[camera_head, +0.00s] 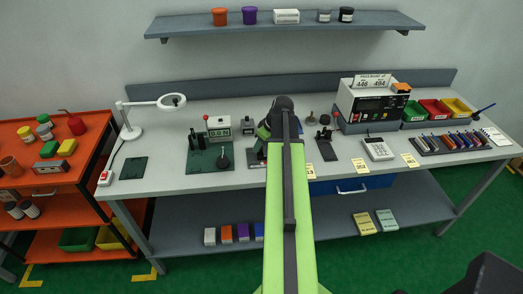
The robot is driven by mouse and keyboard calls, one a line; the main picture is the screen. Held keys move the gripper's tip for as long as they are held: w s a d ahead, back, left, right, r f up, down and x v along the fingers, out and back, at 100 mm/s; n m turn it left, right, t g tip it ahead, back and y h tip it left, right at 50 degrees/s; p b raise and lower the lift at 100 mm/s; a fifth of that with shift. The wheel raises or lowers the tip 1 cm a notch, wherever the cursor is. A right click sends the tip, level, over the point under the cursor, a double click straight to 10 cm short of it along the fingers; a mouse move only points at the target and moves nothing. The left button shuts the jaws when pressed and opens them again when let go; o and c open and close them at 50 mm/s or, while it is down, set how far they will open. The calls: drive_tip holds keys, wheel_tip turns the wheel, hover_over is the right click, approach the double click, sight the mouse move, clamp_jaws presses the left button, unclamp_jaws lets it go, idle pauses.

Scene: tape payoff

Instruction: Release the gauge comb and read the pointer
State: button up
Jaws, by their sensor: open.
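A small instrument with a red-knobbed lever and a display (219,128), which seems to read 0.0 N, stands on the bench left of my arm. In front of it, a dark green plate (210,160) bears black upright parts (194,139) and a round black part (224,162). I cannot pick out the gauge comb or its pointer at this size. My green arm reaches over the bench centre. My gripper (258,150) is open, low beside the arm's far end and mostly hidden by it. I cannot tell what lies between its jaws.
An orange cart (95,150) adjoins the bench at left.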

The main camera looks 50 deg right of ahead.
drive_tip(key=shift+r, duration=0.1)
drive_tip(key=shift+c, duration=0.4)
clamp_jaws()
idle(0.8)
